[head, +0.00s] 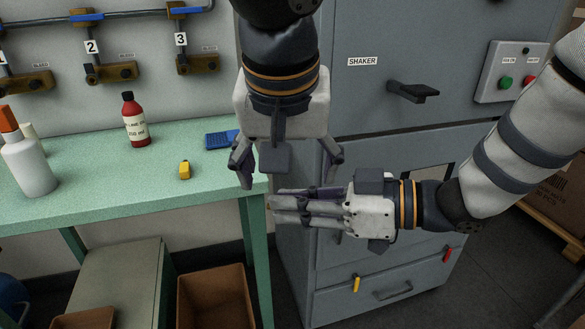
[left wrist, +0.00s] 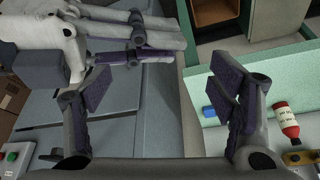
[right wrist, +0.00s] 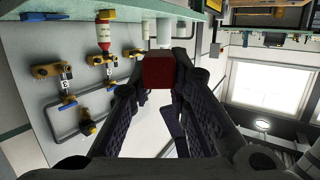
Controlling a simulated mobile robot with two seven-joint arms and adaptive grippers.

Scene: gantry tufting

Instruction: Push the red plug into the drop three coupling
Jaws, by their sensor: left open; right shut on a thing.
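My right gripper (head: 278,208) is shut and points left, just off the right end of the green bench. In the right wrist view a dark red block, which looks like the red plug (right wrist: 158,72), sits between its fingertips (right wrist: 170,88). In the head view the plug cannot be made out. The drop three coupling (head: 198,65) is a brass fitting on the back wall by the label 3, well up and left of the plug. My left gripper (head: 288,180) is open and empty, pointing down above the right gripper. Its spread fingers also show in the left wrist view (left wrist: 160,90).
The grey shaker cabinet (head: 370,140) is behind my arms. The two grippers are close together.

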